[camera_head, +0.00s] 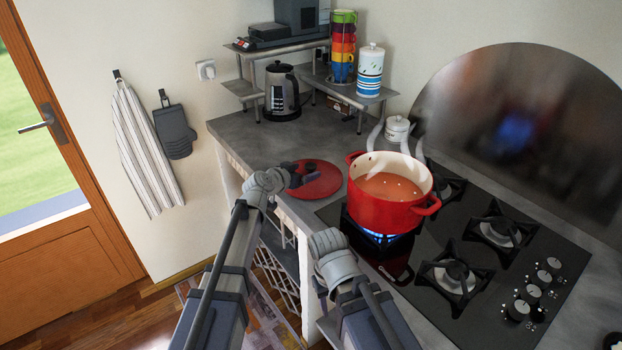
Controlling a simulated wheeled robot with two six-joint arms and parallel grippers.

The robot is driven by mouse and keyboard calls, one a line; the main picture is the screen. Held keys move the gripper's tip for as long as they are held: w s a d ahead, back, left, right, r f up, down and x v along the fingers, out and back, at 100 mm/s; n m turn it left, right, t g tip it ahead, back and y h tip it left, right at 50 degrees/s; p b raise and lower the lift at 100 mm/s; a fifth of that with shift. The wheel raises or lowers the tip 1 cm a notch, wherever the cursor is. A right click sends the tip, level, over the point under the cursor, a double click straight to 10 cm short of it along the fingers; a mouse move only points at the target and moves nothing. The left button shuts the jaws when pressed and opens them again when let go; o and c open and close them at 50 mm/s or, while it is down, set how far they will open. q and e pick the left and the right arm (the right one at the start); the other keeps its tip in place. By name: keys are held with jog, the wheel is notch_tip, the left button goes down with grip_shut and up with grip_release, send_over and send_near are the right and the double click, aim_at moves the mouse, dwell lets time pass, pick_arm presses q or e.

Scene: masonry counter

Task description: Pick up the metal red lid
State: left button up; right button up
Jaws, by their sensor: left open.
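The red lid (322,184) lies flat on the grey counter, left of the stove. My left gripper (308,172) is open at the lid, over its middle and left part. The gripper hides the lid's knob, and I cannot tell whether the fingers touch it. A red pot (384,208) with orange-brown contents and rising steam stands uncovered on a lit burner, right of the lid. My right arm's wrist shows in front of the stove's left edge, but its fingers are not visible.
The black gas stove (480,255) has a blue flame under the pot. A kettle (282,92), a small white jar (397,128) and a metal shelf (350,92) with stacked colourful cups (343,48) stand behind. The counter (250,145) behind the lid is clear.

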aim_at(308, 168)
pick_arm(q)
jog(key=shift+r+b+x, duration=0.2)
jog(key=shift+b+x, duration=0.6)
jog(key=shift+x, duration=1.75)
jog(key=shift+w+a, duration=0.15)
jog(key=shift+a, duration=0.05)
jog(key=shift+c, duration=0.2)
grip_shut()
